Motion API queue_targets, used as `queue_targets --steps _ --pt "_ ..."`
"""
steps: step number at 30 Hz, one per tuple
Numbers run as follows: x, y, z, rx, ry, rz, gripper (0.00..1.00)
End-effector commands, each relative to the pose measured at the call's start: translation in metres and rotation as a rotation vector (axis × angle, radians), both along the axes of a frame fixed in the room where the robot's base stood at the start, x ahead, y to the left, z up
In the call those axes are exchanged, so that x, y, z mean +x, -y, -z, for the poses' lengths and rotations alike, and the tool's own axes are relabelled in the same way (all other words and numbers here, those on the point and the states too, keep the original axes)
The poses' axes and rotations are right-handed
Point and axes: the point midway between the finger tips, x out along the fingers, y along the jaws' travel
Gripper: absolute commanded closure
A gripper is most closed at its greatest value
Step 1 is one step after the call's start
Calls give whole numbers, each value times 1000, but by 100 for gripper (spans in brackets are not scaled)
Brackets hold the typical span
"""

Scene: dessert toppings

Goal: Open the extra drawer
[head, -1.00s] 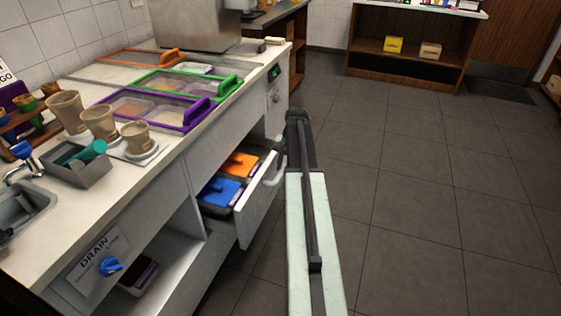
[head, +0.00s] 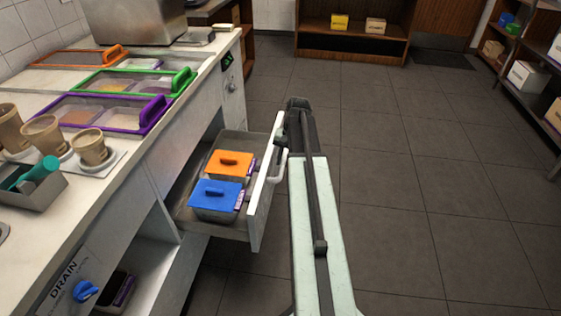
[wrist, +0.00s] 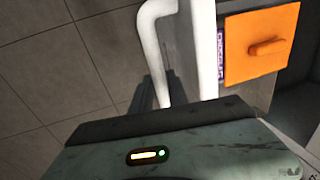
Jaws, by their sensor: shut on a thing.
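The drawer (head: 259,215) stands pulled well out of the white counter, its inside in view. Its white curved handle (head: 280,168) is on the outer face of the drawer front. My gripper (head: 284,141) is at the far end of the handle and shut on it; the fingertips are mostly hidden in the head view. In the wrist view the handle (wrist: 150,45) rises from behind my gripper's body, beside the drawer front's top edge (wrist: 206,55). Inside the drawer are a container with an orange lid (head: 229,164) and one with a blue lid (head: 215,195).
The counter top carries trays with purple (head: 152,115), green (head: 183,80) and orange frames, and several cups (head: 90,148). An open shelf compartment (head: 150,262) lies below, left of the drawer. The tiled floor (head: 420,170) to the right is clear. Shelves (head: 520,95) stand far right.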

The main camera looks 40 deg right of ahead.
Motion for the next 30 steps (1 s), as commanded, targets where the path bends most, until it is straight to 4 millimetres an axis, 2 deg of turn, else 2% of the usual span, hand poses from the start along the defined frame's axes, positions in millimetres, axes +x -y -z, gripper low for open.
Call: queue_targets --steps 5,6,8,20,23,30 --pt "6 -1 -1 -9 9 -2 100" --pt "7 -1 0 -9 9 -3 72" --pt "7 -3 -1 -9 9 -5 59" --pt "6 -5 -6 -5 6 -10 59" --pt "5 -4 -18 -5 6 -9 59" --pt "-1 1 -62 -6 7 -9 59"
